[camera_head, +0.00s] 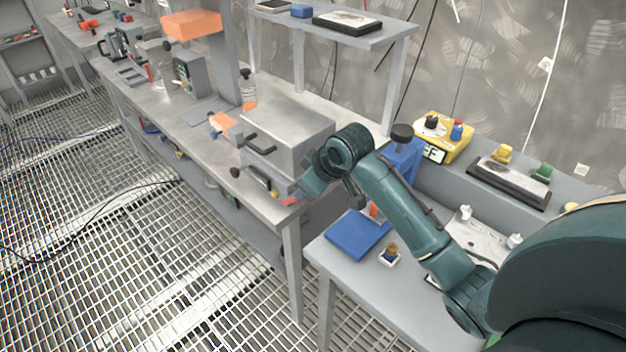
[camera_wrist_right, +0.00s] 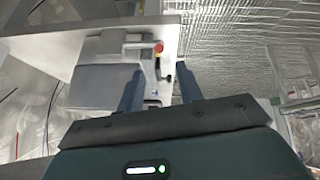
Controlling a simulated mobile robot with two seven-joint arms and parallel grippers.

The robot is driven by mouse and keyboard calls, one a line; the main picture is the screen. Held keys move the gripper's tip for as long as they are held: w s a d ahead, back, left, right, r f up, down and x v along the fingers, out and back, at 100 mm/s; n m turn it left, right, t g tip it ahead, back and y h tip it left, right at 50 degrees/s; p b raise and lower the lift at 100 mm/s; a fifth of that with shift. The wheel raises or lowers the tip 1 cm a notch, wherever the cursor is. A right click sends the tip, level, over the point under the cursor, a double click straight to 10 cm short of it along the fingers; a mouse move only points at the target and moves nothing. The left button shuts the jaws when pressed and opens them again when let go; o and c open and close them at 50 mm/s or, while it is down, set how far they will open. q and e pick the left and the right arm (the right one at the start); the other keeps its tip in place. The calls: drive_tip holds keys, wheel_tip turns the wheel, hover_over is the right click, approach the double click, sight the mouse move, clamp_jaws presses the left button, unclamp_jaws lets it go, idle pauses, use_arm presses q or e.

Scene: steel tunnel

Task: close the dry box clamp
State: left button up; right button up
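The dry box (camera_head: 290,128) is a grey metal box on the steel workbench, with a black handle (camera_head: 260,146) on its front side. It also shows in the right wrist view (camera_wrist_right: 100,82). There a pale clamp-like fitting (camera_wrist_right: 144,62) with a red tip runs along its side; I cannot tell its exact position. My right gripper (camera_wrist_right: 160,88) is open, its two blue-grey fingers apart on either side of the fitting's lower end, with no visible grip on it. In the head view my right wrist hides the box's near corner. My left gripper is not in view.
A raised shelf (camera_head: 375,38) stands behind the box. The grating floor (camera_head: 130,260) at left is mostly clear.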

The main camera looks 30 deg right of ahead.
drive_tip(key=v, duration=0.2)
drive_tip(key=shift+s+r, duration=0.1)
drive_tip(key=shift+r, duration=0.15)
